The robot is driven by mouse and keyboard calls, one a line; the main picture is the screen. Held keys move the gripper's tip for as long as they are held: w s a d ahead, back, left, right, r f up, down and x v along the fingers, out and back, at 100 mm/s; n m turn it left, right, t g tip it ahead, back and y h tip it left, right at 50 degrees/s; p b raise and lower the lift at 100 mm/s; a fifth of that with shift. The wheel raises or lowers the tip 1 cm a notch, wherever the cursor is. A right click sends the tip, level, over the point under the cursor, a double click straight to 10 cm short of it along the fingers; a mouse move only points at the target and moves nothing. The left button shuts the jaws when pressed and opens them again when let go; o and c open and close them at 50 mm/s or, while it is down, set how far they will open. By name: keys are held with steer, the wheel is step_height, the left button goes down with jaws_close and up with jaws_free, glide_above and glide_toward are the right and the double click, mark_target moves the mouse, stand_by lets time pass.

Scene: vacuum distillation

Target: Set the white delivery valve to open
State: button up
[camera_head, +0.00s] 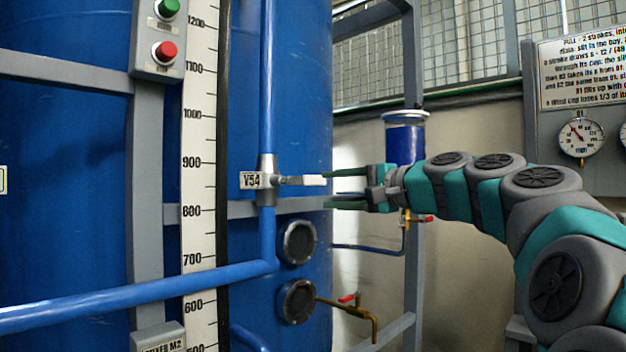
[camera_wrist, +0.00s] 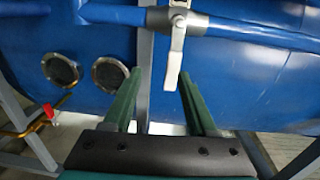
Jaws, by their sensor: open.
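The white valve handle (camera_head: 304,180) sticks out to the right from the grey valve body (camera_head: 267,180) tagged V54. It lies roughly level, across the upright blue pipe. My gripper (camera_head: 328,188) is open and empty, to the right of the handle. Its green fingers point left, and the upper one is about level with the handle's tip. In the wrist view the white handle (camera_wrist: 176,55) hangs from the valve body (camera_wrist: 176,22) and its end shows between the tips of my gripper (camera_wrist: 161,76), nearer the right finger. I cannot tell whether they touch.
A blue tank (camera_head: 90,200) stands behind the blue pipe (camera_head: 268,75). A scale board (camera_head: 198,140) and grey frame bars are left of the valve. Two round ports (camera_head: 297,242) and a brass tap with a red handle (camera_head: 348,298) are below. A small red-handled valve (camera_head: 424,218) is under my wrist.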

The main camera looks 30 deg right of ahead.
mark_target(317, 181)
steer(key=shift+t, duration=0.4)
steer(key=w, duration=0.2)
steer(key=w+r, duration=0.1)
steer(key=w, duration=0.1)
steer(key=w+a, duration=0.1)
steer(key=w, duration=0.1)
steer(key=shift+w+r+p, duration=0.35)
steer(key=shift+r, duration=0.05)
steer(key=shift+c, duration=0.2)
jaws_close()
stand_by(0.8)
